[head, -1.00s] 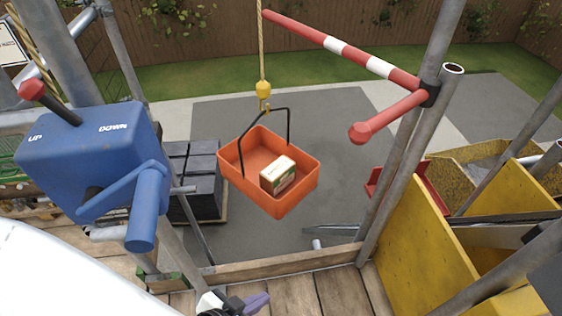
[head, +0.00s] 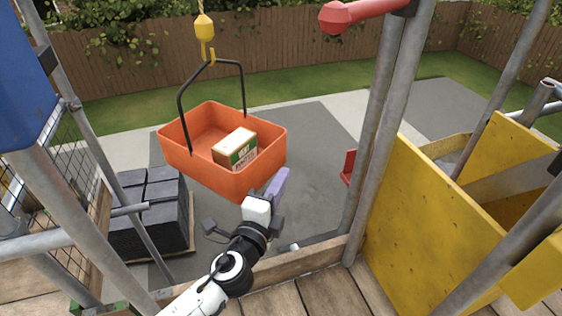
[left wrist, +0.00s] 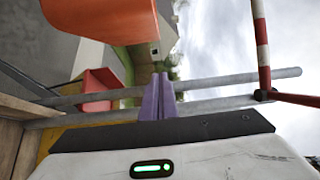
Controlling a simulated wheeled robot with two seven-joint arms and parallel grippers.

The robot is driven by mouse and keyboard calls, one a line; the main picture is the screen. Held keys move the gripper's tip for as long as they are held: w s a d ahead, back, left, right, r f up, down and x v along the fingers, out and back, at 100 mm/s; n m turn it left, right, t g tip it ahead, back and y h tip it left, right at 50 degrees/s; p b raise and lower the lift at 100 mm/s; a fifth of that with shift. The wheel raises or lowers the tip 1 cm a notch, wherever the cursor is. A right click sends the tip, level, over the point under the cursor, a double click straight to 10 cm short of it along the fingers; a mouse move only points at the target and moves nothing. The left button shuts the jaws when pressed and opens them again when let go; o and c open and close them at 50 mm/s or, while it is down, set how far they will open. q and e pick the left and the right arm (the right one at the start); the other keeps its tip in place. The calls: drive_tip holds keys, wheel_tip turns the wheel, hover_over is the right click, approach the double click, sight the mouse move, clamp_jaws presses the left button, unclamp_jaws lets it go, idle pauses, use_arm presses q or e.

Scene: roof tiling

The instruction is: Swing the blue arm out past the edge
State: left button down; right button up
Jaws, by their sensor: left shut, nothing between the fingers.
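No blue swing arm shows; the arm on the upright poles is red and white. In the head view only its red handle (head: 365,11) shows at the top, on the pole clamp. In the left wrist view the red-and-white bar (left wrist: 262,45) rises at the right, with the red handle (left wrist: 298,99) beside it. My left gripper (head: 279,181) is shut and empty, its purple fingers (left wrist: 157,98) together. In the head view it appears just below the orange tub (head: 205,178) and well below the handle; contact with the tub cannot be told. My right gripper is out of view.
The tub hangs from a yellow hook (head: 205,28) and holds a small box (head: 236,149). A blue housing (head: 20,80) is at the left edge. Scaffold poles (head: 388,120) and a yellow chute (head: 430,220) stand to the right. Dark stacked tiles (head: 150,215) are below.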

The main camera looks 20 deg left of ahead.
use_arm(q)
drive_tip(key=shift+w+a+r+b, duration=0.1)
drive_tip(key=shift+w+a+b, duration=0.3)
drive_tip(key=shift+w, duration=1.45)
drive_tip(key=shift+w+a+f+b, duration=0.15)
drive_tip(key=shift+w+a, duration=0.4)
drive_tip(key=shift+w, duration=1.35)
drive_tip(key=shift+w+a+r+b, duration=0.15)
drive_tip(key=shift+w+a+b, duration=0.25)
drive_tip(key=shift+w, duration=1.45)
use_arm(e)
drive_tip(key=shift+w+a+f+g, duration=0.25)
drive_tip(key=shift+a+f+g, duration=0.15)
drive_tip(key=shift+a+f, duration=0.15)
use_arm(q)
drive_tip(key=shift+a, duration=0.15)
